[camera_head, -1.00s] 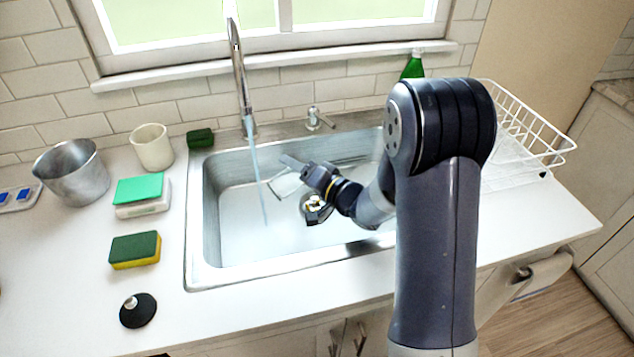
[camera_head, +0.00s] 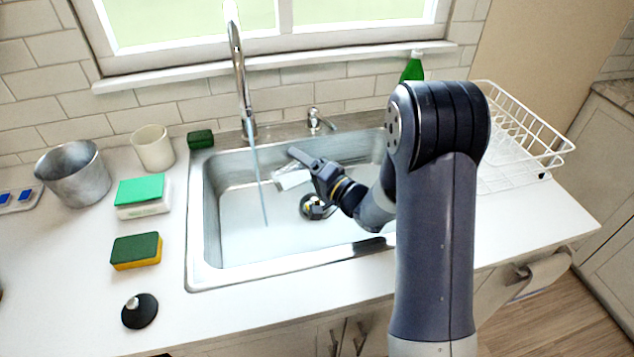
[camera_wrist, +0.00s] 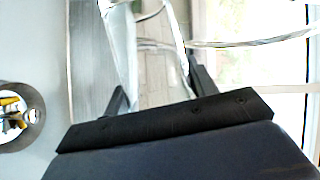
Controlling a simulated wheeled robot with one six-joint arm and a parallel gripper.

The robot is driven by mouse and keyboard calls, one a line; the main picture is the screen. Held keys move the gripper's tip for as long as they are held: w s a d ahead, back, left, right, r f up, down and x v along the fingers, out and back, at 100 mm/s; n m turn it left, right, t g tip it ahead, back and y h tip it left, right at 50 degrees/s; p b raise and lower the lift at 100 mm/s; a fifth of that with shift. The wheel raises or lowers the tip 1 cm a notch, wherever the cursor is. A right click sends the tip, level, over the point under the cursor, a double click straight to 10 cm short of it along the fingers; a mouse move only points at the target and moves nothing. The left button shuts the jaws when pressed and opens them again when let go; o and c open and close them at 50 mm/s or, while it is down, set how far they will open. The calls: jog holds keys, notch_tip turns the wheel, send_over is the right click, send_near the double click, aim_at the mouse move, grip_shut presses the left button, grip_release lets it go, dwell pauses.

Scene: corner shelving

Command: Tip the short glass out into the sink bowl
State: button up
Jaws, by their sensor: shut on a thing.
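The short glass (camera_head: 291,180) is clear and tilted well over, low in or above the sink bowl (camera_head: 235,235). My gripper (camera_head: 300,163) is shut on it, to the right of the running water. In the wrist view the glass (camera_wrist: 122,45) shows as a bright, clear shape between the fingers of my gripper (camera_wrist: 160,88). Its rim and any contents cannot be made out clearly. The round drain (camera_head: 308,206) lies below my gripper, partly hidden; yellowish and dark bits show in the drain in the wrist view (camera_wrist: 18,115).
The tap (camera_head: 240,80) runs a thin stream (camera_head: 260,185) into the bowl. A metal pot (camera_head: 75,175), cream cup (camera_head: 153,148), sponges (camera_head: 136,250) and black stopper (camera_head: 139,311) stand left of the sink. A white dish rack (camera_head: 520,140) and green bottle (camera_head: 412,68) are right.

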jog(key=shift+d+r, duration=0.15)
jog(key=shift+r, duration=0.1)
